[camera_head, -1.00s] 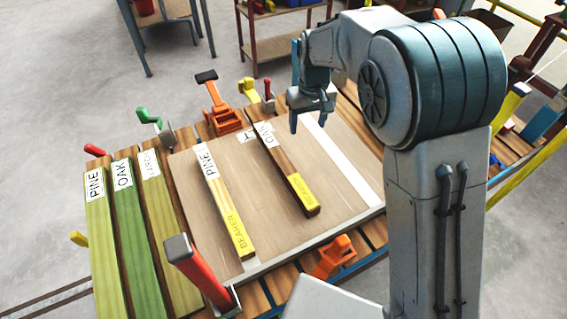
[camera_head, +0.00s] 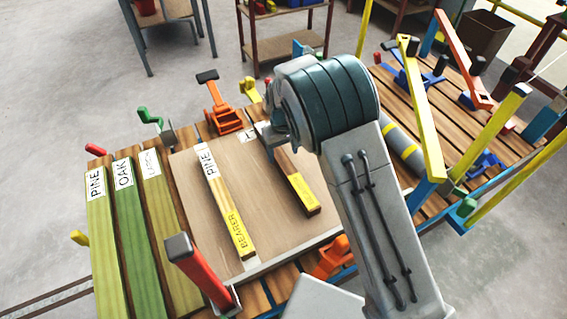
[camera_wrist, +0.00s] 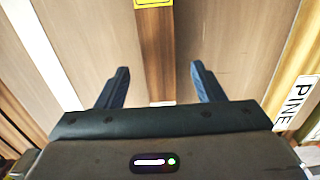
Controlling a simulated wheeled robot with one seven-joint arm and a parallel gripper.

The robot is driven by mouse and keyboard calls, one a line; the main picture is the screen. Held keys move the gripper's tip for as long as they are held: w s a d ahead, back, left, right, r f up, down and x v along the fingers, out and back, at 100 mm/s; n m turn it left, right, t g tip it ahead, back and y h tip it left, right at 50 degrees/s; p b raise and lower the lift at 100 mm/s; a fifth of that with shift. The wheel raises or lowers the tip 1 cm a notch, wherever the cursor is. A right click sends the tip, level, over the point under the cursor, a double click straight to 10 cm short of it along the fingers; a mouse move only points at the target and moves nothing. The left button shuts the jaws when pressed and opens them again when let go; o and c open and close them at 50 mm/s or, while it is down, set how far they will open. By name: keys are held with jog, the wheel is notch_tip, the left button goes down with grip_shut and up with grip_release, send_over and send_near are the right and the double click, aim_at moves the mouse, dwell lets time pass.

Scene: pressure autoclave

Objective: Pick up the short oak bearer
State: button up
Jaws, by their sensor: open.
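The short oak bearer (camera_head: 299,185) is a dark brown bar with a yellow end, lying on the pale board (camera_head: 235,205) to the right of the pine bearer (camera_head: 226,208). Its far end and oak label are hidden behind my arm in the head view. In the wrist view the oak bearer (camera_wrist: 155,50) runs up the middle, with its yellow label at the top edge. My gripper (camera_wrist: 157,88) is open, its two dark fingers on either side of the bearer's line and apart from it.
Green-tinted planks labelled pine, oak and another word (camera_head: 138,240) lie at the left. A red post (camera_head: 198,270) stands at the board's front left. Orange clamps (camera_head: 222,112) stand at the edges. A second slatted platform (camera_head: 440,120) with coloured bars is at the right.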

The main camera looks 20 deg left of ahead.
aim_at(283, 160)
notch_tip(283, 160, down, 5)
jog(key=shift+r, duration=0.2)
jog(key=shift+c, duration=0.3)
jog(key=shift+r, duration=0.1)
grip_shut()
